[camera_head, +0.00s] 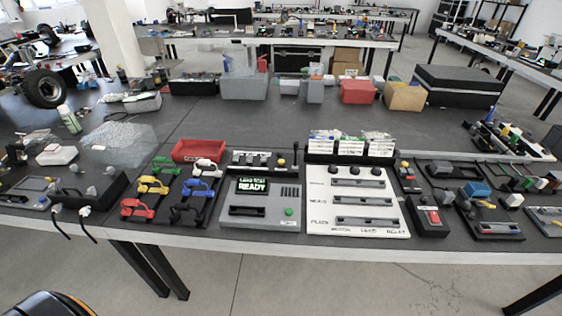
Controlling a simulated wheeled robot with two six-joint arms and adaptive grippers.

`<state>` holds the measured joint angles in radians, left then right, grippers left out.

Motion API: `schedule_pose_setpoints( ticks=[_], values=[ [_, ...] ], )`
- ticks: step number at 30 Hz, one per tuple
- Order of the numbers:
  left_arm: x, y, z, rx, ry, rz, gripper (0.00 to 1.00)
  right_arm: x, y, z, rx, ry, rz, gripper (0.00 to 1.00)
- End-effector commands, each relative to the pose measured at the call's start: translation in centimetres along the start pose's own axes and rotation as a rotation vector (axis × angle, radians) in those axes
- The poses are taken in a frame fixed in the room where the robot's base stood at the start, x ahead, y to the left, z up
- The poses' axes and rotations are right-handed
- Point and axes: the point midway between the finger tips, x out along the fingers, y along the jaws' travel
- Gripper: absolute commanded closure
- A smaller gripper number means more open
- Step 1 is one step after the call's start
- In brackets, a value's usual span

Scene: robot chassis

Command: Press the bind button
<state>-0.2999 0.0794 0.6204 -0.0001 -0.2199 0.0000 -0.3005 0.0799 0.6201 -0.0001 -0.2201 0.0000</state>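A grey console (258,204) stands near the front edge of the table, with a lit screen (253,186) whose lower line reads READY. A small round green button (289,211) is at its lower right. To the right, a black box (428,222) carries a red button or switch (434,216). I cannot read a "bind" label on either, so I cannot tell which is the bind button. Neither of my grippers shows in this view.
Left of the console lie colored clamp-like parts (152,186) and a red tray (199,150). Right of it is a white labeled panel (357,200) with slots and small packets behind. Grey, red and brown boxes line the back. The middle of the table (300,120) is clear.

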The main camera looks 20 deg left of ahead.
Motion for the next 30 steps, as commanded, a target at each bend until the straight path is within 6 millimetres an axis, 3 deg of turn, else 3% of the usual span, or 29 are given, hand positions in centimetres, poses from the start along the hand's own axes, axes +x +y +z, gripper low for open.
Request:
schedule_pose_setpoints(
  ticks=[1, 6, 30],
  values=[
    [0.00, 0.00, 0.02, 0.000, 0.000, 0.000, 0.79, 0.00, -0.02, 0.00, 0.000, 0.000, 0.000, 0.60],
    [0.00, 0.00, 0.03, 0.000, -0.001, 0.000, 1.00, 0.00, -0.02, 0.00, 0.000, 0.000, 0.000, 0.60],
    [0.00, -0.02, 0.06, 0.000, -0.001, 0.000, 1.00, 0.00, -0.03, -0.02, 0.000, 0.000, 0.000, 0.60]
  ],
)
